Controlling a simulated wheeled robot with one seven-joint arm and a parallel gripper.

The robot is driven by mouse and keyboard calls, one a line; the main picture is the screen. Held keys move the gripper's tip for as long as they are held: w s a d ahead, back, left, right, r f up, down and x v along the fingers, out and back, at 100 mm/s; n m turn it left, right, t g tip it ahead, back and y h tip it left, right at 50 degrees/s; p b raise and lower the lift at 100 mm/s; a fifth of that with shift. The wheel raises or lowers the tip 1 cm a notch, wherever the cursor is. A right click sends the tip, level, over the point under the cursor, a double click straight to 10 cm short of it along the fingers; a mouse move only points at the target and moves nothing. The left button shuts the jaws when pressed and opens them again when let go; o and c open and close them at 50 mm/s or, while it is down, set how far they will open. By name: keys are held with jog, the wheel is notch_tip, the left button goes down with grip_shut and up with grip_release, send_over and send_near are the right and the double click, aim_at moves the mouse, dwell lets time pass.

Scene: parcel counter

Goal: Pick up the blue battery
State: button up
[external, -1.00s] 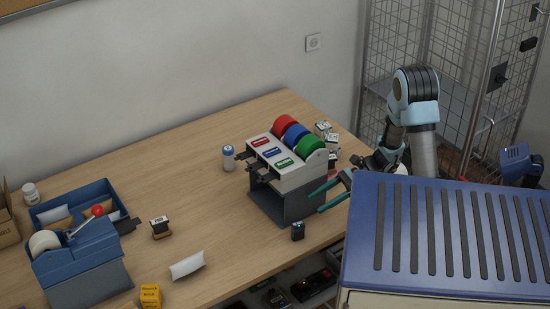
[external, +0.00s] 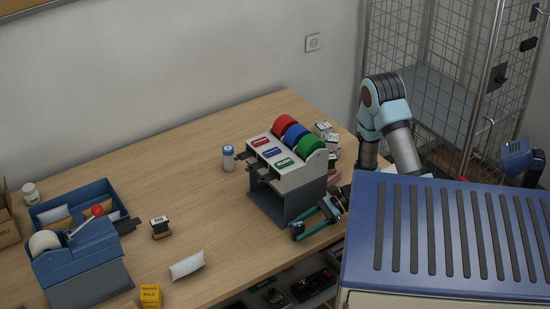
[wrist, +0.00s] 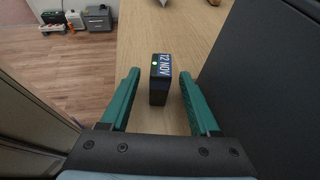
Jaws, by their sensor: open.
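The blue battery (wrist: 160,86) is a small dark upright block with a blue label strip and a green light on top. In the wrist view it stands on the wooden counter between the fingers of my gripper (wrist: 160,75), with a gap on each side. My gripper is open and its teal fingers straddle the block without visible contact. In the external view my gripper (external: 300,230) is low at the counter's front edge, and the fingers largely hide the battery there.
The label dispenser (external: 282,205) with red, blue and green rolls stands close beside my gripper; its dark side (wrist: 265,80) fills the wrist view's right. The counter edge drops to the floor on the left there. A white pouch (external: 187,265) and a stamp (external: 160,227) lie farther left.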

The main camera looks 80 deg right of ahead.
aim_at(292, 233)
jog(key=p+x, duration=0.1)
jog(key=x, duration=0.3)
jog(key=shift+w+a+r, duration=0.1)
jog(key=shift+c, duration=0.3)
grip_shut()
